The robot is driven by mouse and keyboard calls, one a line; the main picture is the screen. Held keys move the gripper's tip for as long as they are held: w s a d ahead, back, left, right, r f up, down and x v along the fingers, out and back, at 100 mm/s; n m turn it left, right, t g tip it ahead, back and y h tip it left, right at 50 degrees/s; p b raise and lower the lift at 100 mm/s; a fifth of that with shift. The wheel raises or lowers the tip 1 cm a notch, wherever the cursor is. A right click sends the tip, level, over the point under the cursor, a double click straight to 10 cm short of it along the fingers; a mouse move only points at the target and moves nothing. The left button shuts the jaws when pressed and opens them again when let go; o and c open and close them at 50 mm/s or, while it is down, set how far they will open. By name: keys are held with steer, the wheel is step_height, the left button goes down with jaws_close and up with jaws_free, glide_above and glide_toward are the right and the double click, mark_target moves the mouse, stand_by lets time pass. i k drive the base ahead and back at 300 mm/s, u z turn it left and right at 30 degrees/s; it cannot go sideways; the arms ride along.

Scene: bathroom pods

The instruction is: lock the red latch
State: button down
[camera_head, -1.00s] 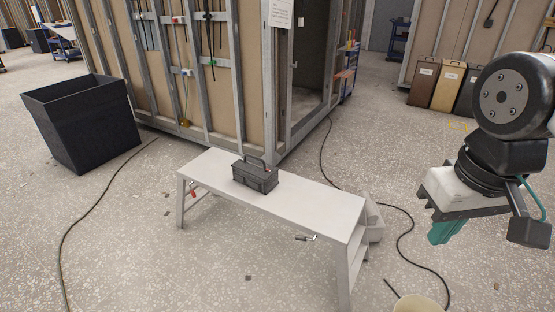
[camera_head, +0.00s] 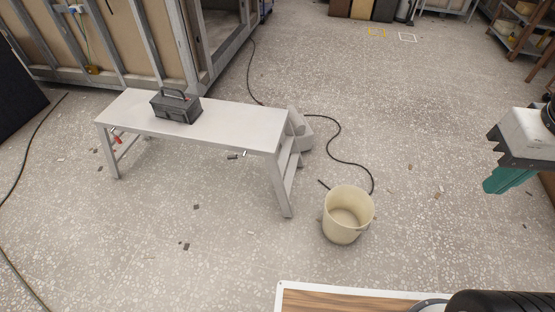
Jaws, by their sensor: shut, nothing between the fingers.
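A small red latch (camera_head: 117,138) shows at the left end of the grey-white step bench (camera_head: 230,120), just below its top by the left legs. It is too small to tell whether it is locked. A second, metal-coloured latch (camera_head: 238,155) is under the bench's front edge near the right legs. My gripper (camera_head: 492,188), with teal fingers, is at the right edge of the view, shut and empty. It is far to the right of the bench and apart from it.
A dark toolbox (camera_head: 177,105) stands on the bench top. A cream bucket (camera_head: 347,214) stands on the floor right of the bench, near a black cable (camera_head: 353,150). Small debris is scattered on the floor. The floor in front of the bench is mostly open.

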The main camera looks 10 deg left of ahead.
mark_target(116, 138)
steer(key=u, duration=0.1)
steer(key=i, duration=0.95)
steer(key=u, duration=1.25)
steer(key=i, duration=0.35)
steer(key=u, duration=0.95)
steer(key=i, duration=1.75)
steer(key=z, duration=0.5)
